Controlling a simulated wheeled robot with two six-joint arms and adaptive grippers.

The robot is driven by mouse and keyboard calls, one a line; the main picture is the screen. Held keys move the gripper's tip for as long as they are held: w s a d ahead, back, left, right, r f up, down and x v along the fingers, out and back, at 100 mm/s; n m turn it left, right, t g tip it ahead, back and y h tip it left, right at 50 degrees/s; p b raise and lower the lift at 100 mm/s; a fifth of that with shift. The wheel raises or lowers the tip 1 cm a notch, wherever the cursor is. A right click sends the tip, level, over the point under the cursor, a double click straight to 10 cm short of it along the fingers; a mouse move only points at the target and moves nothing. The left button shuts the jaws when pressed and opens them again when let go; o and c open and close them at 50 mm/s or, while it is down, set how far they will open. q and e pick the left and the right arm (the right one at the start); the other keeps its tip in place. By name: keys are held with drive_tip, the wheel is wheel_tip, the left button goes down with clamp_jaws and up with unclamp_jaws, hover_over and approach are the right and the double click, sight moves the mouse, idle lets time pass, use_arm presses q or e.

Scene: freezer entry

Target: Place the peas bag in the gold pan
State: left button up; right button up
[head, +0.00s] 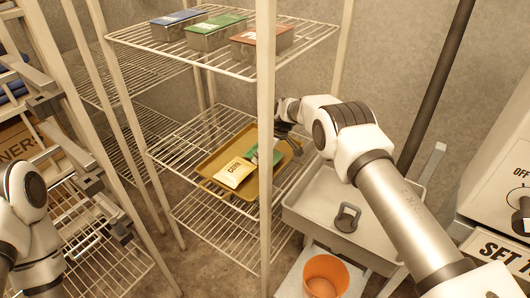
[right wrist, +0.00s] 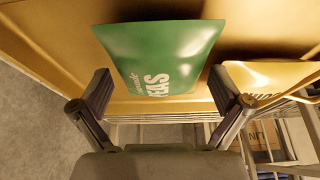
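The gold pan (head: 206,187) rests on the middle shelf of the wire rack. The green peas bag (right wrist: 162,55) lies over the pan's gold surface, and its lettering shows in the right wrist view. In the head view the rack post hides part of the peas bag (head: 277,155). My right gripper (right wrist: 160,95) is open, its two fingers spread on either side of the peas bag's near end, with no visible grip on it. In the head view my right gripper (head: 292,145) is at the pan's right side. My left arm is at the left edge; its gripper is not clearly distinguishable.
A cream corn bag (head: 234,173) lies in the pan left of the peas bag. Blue, green and red-lidded boxes stand on the top shelf (head: 165,52). The rack post (head: 265,220) stands in front. A grey tray (head: 318,222) and an orange cup (head: 326,275) are lower right.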

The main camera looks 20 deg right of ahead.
drive_tip(key=shift+r, duration=0.15)
drive_tip(key=shift+r, duration=0.3)
drive_tip(key=v, duration=1.1)
drive_tip(key=shift+s+r, duration=0.2)
drive_tip(key=shift+s, duration=0.05)
drive_tip(key=shift+d, duration=0.1)
